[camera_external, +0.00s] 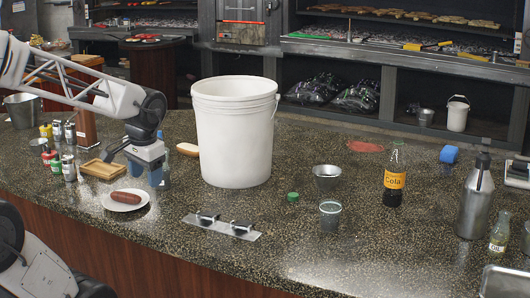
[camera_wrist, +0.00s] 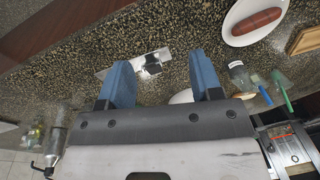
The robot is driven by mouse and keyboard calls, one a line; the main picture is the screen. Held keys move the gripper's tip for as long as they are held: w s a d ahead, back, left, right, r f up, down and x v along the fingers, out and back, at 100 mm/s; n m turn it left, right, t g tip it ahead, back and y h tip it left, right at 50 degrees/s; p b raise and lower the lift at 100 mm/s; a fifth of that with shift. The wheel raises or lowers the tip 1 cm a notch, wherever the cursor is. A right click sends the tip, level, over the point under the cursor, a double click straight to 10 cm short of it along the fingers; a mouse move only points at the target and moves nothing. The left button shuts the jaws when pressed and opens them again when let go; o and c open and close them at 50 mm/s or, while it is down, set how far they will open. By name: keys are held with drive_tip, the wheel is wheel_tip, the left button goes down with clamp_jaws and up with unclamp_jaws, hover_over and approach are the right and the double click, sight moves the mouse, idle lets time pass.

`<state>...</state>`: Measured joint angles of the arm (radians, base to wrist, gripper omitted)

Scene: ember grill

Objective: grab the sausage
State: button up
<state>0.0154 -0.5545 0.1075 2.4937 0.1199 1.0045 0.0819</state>
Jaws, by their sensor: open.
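The sausage (camera_external: 126,195) is brown and lies on a white plate (camera_external: 114,208) near the counter's front left. In the wrist view the sausage (camera_wrist: 257,21) and plate (camera_wrist: 232,38) are at the upper right, off to the side of the fingers. My gripper (camera_external: 156,180) is above the counter, just right of the plate and apart from the sausage. In the wrist view my gripper (camera_wrist: 160,60) shows two blue fingers spread wide, with nothing held between them.
A large white bucket (camera_external: 235,140) stands right of my gripper. A wooden tray (camera_external: 97,169) and several small shakers (camera_external: 69,167) are behind the plate. A metal strip with two black blocks (camera_external: 222,227) lies in front. A cola bottle (camera_external: 395,180) stands farther right.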

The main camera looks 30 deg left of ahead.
drive_tip(key=w+a+f+m+g+y, duration=0.5)
drive_tip(key=w+a+f+m+y, duration=0.1)
drive_tip(key=w+a+f+m, duration=0.15)
drive_tip(key=m+y, duration=0.5)
drive_tip(key=y, duration=0.1)
approach(136, 197)
drive_tip(key=a, duration=0.3)
drive_tip(key=shift+w+f+g, duration=0.15)
drive_tip(key=shift+f+g, duration=0.2)
drive_tip(key=shift+g, duration=0.05)
drive_tip(key=shift+x, duration=1.2)
drive_tip(key=shift+a+f, duration=0.1)
drive_tip(key=shift+f, duration=0.05)
drive_tip(key=shift+x, duration=2.1)
drive_tip(key=shift+a+f+h, duration=0.25)
drive_tip(key=shift+f+h, duration=0.05)
drive_tip(key=shift+f, duration=0.05)
drive_tip(key=shift+s, duration=0.25)
drive_tip(key=shift+f, duration=0.1)
